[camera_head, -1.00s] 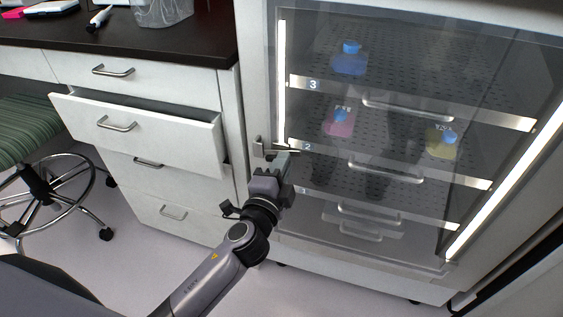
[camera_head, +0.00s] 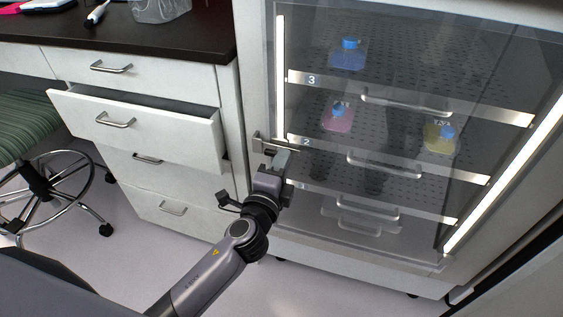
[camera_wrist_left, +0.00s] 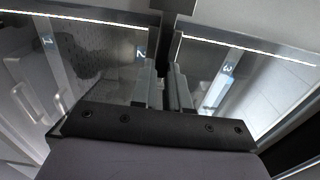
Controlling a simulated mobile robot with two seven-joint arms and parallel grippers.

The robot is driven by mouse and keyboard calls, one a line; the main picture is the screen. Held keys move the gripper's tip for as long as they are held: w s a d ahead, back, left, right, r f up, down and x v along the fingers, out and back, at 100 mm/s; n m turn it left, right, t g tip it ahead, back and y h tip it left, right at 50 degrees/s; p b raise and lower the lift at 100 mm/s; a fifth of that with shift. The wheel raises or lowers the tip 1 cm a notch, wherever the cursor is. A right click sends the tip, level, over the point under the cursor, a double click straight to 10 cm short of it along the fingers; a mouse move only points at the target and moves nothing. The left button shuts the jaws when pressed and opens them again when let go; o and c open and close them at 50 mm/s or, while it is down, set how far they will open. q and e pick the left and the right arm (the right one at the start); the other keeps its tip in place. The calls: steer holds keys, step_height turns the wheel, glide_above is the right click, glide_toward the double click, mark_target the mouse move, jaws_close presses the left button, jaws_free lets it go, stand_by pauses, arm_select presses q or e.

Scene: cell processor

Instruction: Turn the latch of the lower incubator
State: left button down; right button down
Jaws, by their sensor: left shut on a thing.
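The lower incubator (camera_head: 262,225) has a clear door with lit edges, and shelves numbered 1 to 3 show behind it. Its metal latch (camera_head: 262,144) sits at the door's left edge, beside shelf 2, and its lever lies roughly level. My left gripper (camera_head: 281,160) reaches up to the latch from below and is shut on its lever. In the left wrist view the dark latch (camera_wrist_left: 171,35) runs down between the two fingers (camera_wrist_left: 165,90), which partly hide it. My right gripper is not in view.
Behind the door stand a blue flask (camera_head: 348,55), a pink flask (camera_head: 337,117) and a yellow flask (camera_head: 440,136). To the left, a drawer (camera_head: 140,130) stands open from the white cabinet. A green striped stool (camera_head: 25,125) stands at far left.

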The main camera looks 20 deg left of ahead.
arm_select(q)
steer(key=c, duration=1.1)
jaws_free()
steer(key=shift+s, duration=0.1)
steer(key=s, duration=0.7)
steer(key=shift+a, duration=0.1)
